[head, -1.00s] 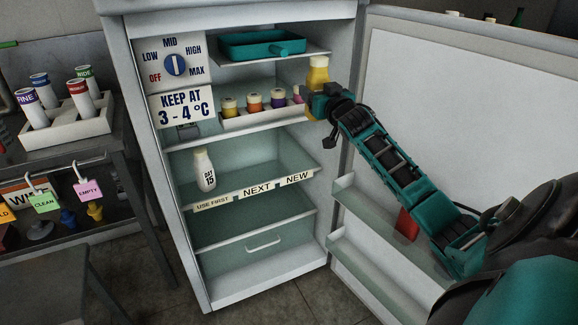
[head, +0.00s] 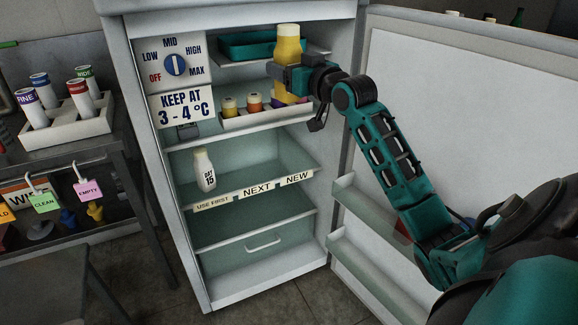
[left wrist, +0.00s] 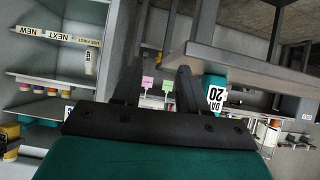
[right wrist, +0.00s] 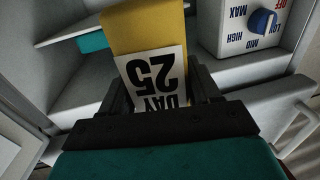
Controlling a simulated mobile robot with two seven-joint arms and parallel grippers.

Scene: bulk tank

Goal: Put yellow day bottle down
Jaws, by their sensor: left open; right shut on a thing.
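The yellow day bottle (head: 289,57) is upright in my right gripper (head: 290,80), in front of the upper shelves of the open fridge (head: 215,282). In the right wrist view the bottle (right wrist: 148,30) carries a white label reading DAY 25, between the fingers of my right gripper (right wrist: 165,95). A white bottle marked DAY 15 (head: 204,169) stands at the left of the middle shelf, above the USE FIRST label (head: 212,203). My left gripper (left wrist: 157,85) is open and empty; it is outside the head view.
Small capped jars (head: 254,103) stand in a rack on the shelf behind the held bottle. A teal tray (head: 236,47) is on the top shelf. The open door (head: 460,110) is at the right. The middle shelf is clear behind NEXT (head: 257,191) and NEW (head: 297,179).

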